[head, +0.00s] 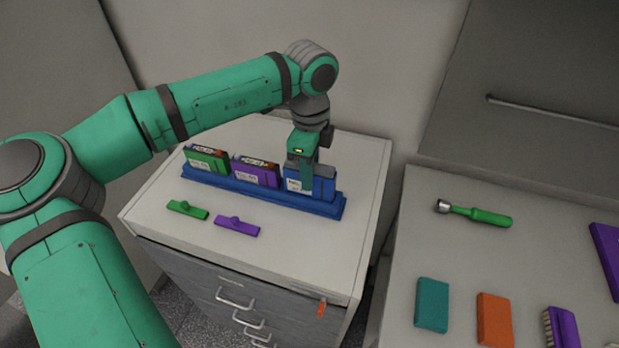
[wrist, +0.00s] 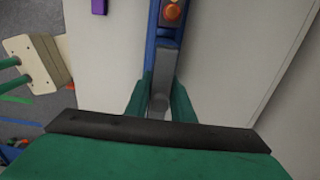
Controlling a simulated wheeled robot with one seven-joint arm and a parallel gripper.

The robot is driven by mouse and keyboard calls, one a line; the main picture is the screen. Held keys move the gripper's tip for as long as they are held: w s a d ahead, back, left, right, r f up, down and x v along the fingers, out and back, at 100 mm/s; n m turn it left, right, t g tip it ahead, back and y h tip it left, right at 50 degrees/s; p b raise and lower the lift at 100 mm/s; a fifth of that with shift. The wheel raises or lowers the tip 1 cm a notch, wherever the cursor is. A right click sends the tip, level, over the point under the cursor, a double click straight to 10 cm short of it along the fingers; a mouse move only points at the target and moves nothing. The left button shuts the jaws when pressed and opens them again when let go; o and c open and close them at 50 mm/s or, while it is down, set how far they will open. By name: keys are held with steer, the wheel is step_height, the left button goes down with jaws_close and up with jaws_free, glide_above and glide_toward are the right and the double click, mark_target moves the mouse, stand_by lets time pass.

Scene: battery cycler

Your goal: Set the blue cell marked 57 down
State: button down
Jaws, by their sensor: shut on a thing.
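The blue cell (head: 323,186) is upright at the right end of the long blue rack (head: 212,181) on the cabinet top. A white label shows on its front; I cannot read the number. Its lower edge meets the rack, but I cannot tell whether it rests fully in it. My gripper (head: 306,176) points down and is shut on this cell from above, hiding part of its top. In the wrist view, the fingers of my gripper (wrist: 160,102) stand on both sides of the cell's grey top (wrist: 167,64).
A green cell (head: 206,158) and a purple cell (head: 255,172) stand in the rack to the left. A green bar (head: 187,210) and a purple bar (head: 237,226) lie in front. The right-hand bench (head: 453,248) holds a green-handled tool (head: 475,214) and several blocks.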

steer(key=shift+f, duration=0.9)
steer(key=shift+f, duration=0.1)
steer(key=c, duration=1.5)
jaws_free()
steer(key=shift+c, duration=0.2)
step_height(320, 180, up, 12)
steer(key=shift+r, duration=0.1)
